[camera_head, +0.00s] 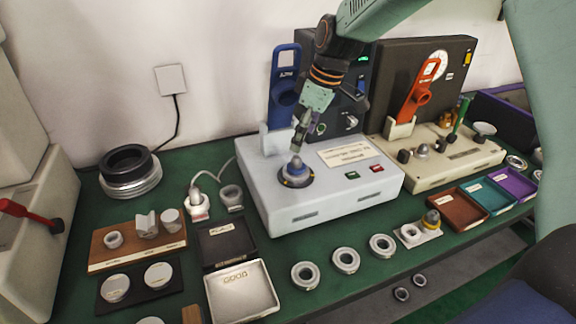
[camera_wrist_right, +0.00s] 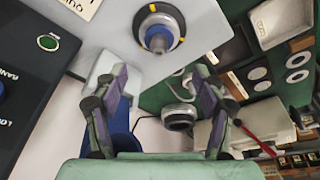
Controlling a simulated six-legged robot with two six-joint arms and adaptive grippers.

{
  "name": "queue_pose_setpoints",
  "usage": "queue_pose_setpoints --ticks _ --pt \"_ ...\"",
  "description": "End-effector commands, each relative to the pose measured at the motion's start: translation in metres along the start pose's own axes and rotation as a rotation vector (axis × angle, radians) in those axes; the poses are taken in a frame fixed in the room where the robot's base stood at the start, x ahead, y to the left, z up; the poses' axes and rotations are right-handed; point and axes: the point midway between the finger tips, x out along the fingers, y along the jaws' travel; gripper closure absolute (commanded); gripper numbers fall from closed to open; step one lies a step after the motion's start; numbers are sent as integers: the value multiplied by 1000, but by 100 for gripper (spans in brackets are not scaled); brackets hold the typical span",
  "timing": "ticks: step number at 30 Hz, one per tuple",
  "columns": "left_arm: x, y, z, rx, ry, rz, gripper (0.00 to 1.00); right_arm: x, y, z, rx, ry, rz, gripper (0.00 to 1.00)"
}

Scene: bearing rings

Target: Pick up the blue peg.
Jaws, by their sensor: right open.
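A short blue peg-like piece with a pale tip (camera_head: 296,166) stands upright in a dark round seat on the white machine. It also shows in the right wrist view (camera_wrist_right: 158,37), end-on, inside a ring with yellow marks. My right gripper (camera_head: 299,146) hangs just above it, pointing down. In the right wrist view its two fingers (camera_wrist_right: 160,74) are spread, with nothing between them, and the blue piece lies beyond the fingertips. My left gripper is not in view.
A tall blue handle (camera_head: 284,85) stands behind the seat, near my right arm. The white machine (camera_head: 325,206) has a green and a red button. Several metal rings (camera_head: 346,261) lie in front, with a dark tray and a white tray (camera_head: 242,291) to the left.

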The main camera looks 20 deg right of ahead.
Motion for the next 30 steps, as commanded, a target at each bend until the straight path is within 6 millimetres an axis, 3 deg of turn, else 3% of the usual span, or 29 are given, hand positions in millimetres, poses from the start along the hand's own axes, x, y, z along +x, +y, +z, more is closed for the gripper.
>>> queue_pose_setpoints --ticks 11,20,30 --pt "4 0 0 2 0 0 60 33 1 6 2 -4 -5 30" --pt "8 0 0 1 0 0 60 73 -2 8 3 -3 -3 30" --pt "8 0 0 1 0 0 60 78 -3 5 2 -2 -1 32"
